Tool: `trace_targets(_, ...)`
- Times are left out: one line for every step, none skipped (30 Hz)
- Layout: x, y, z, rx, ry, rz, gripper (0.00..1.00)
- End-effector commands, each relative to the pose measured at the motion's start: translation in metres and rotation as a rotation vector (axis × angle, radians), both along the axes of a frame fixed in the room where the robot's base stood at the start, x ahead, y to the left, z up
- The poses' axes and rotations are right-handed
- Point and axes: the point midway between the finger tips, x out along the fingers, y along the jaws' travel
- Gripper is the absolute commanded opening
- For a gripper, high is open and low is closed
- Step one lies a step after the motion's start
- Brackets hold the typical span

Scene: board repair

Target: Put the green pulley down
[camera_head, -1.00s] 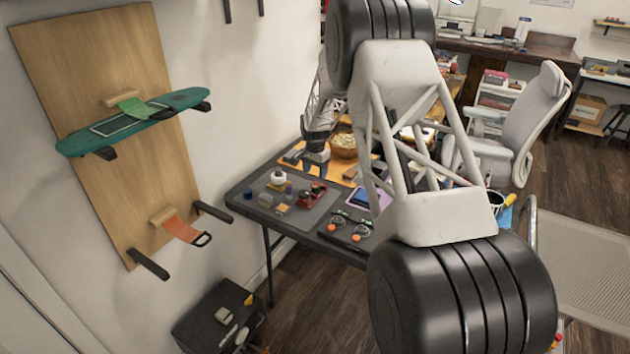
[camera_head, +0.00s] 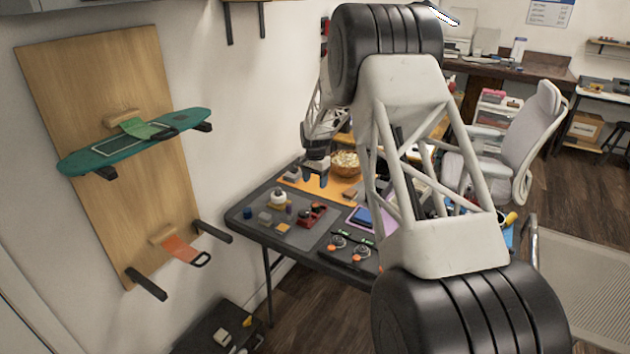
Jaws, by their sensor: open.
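My gripper (camera_head: 316,175) hangs above the back of the table, near the orange mat, with its fingers pointing down. It is open, and I see nothing between its fingers. I cannot make out a green pulley for certain; the parts on the table are small. Two small green pieces lie at the black tray (camera_head: 352,252) with orange round parts. A dull grey-green block (camera_head: 264,217) sits on the grey mat. My own arm covers the right part of the table.
The grey mat (camera_head: 300,240) also bears a white round part (camera_head: 278,198), a blue part (camera_head: 248,212) and a red tool (camera_head: 312,215). A bowl (camera_head: 345,163) stands on the orange mat (camera_head: 325,188). A green skateboard (camera_head: 135,140) hangs on the wooden wall panel (camera_head: 85,75).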

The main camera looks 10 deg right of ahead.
Motion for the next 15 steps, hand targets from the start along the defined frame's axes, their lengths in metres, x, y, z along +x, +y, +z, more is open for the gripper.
trace_targets(0.0,0.0,0.0,0.0,0.0,0.0,0.65)
trace_targets(0.0,0.0,0.0,0.0,0.0,0.0,0.65)
trace_targets(0.0,0.0,0.001,0.0,0.0,0.001,0.65)
trace_targets(-0.001,0.0,0.002,0.0,-0.001,0.002,0.65)
trace_targets(-0.002,0.0,0.003,0.0,-0.001,0.003,0.65)
trace_targets(-0.003,0.001,0.005,0.0,-0.003,0.006,0.65)
trace_targets(-0.004,0.001,0.008,0.0,-0.004,0.009,0.65)
trace_targets(-0.006,0.001,0.011,0.0,-0.006,0.012,0.65)
trace_targets(-0.01,0.002,0.015,-0.001,-0.007,0.017,0.65)
trace_targets(-0.012,0.003,0.019,-0.001,-0.008,0.022,0.65)
trace_targets(-0.016,0.003,0.024,-0.001,-0.009,0.027,0.65)
trace_targets(-0.021,0.004,0.031,-0.002,-0.012,0.036,0.65)
trace_targets(-0.025,0.005,0.036,-0.002,-0.015,0.044,0.65)
trace_targets(-0.03,0.006,0.043,-0.003,-0.017,0.052,0.65)
trace_targets(-0.037,0.008,0.052,-0.002,-0.02,0.063,0.65)
